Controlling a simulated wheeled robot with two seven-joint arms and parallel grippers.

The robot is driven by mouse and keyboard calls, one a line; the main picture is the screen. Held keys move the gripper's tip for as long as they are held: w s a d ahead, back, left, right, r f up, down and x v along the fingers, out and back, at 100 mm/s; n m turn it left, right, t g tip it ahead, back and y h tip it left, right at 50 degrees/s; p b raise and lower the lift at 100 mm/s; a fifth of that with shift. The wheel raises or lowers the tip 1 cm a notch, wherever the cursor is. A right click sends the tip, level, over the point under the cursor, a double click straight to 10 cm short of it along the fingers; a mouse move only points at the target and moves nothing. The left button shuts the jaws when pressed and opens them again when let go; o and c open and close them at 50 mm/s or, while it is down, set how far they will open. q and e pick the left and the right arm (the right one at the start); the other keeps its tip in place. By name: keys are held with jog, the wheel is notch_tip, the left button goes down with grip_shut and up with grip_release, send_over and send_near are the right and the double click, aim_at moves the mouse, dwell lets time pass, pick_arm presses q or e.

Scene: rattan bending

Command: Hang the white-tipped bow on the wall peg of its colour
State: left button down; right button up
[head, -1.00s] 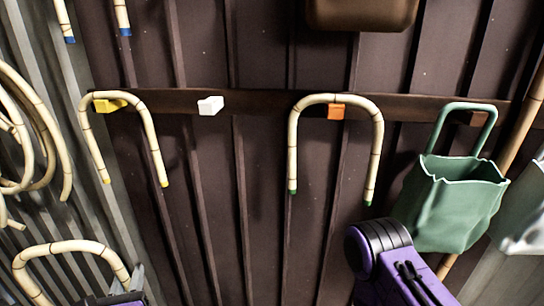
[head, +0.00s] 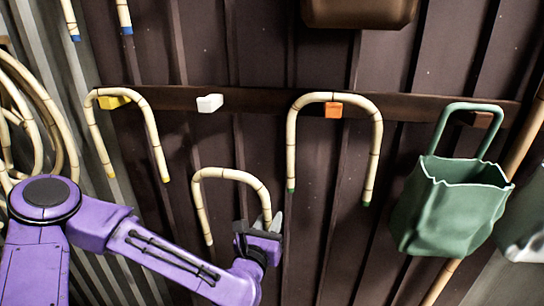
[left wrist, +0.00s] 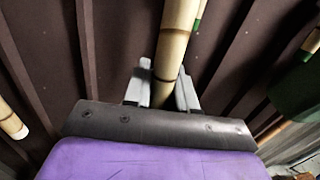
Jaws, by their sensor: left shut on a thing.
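The held bow (head: 229,173) is a pale cane arch, upright with its ends downward, in front of the dark wall. My left gripper (head: 263,224) is shut on its right leg, which also shows between the fingers in the left wrist view (left wrist: 168,65). The bow's free end (left wrist: 14,126) looks white-tipped in the left wrist view; the gripped end is hidden. The white peg (head: 209,103) is bare, on the brown rail above the arch and slightly left of its middle. My right gripper is not in view.
A yellow-tipped bow (head: 153,130) hangs on the yellow peg (head: 114,102). A green-tipped bow (head: 292,150) hangs on the orange peg (head: 334,110). A green bag (head: 450,210) hangs at right. Coiled cane (head: 45,120) is at far left. Wall around the white peg is free.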

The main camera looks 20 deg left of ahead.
aim_at(258, 189)
pick_arm(q)
jog(key=r, duration=0.3)
jog(key=a+r+n+y, duration=0.1)
jog(key=r, duration=0.3)
jog(key=r+n+y, duration=0.1)
jog(key=r, duration=0.2)
jog(key=shift+s+a+r, duration=0.4)
jog(key=s+r, duration=0.4)
jog(key=r, duration=0.4)
jog(key=shift+n+g+y, duration=0.3)
jog(key=shift+n+g, duration=0.1)
jog(key=x, duration=0.3)
jog(key=p+x, duration=0.1)
jog(key=x, duration=0.3)
jog(key=f+p+x, duration=0.1)
jog(key=x, duration=0.2)
jog(key=shift+w+a+f, duration=0.1)
jog(key=shift+w+a, duration=0.05)
jog(key=shift+a, duration=0.1)
jog(key=shift+w+a+f+b, duration=0.1)
jog(key=shift+w+f+b, duration=0.2)
jog(key=shift+w+b, duration=0.25)
jog(key=shift+s+r, duration=0.1)
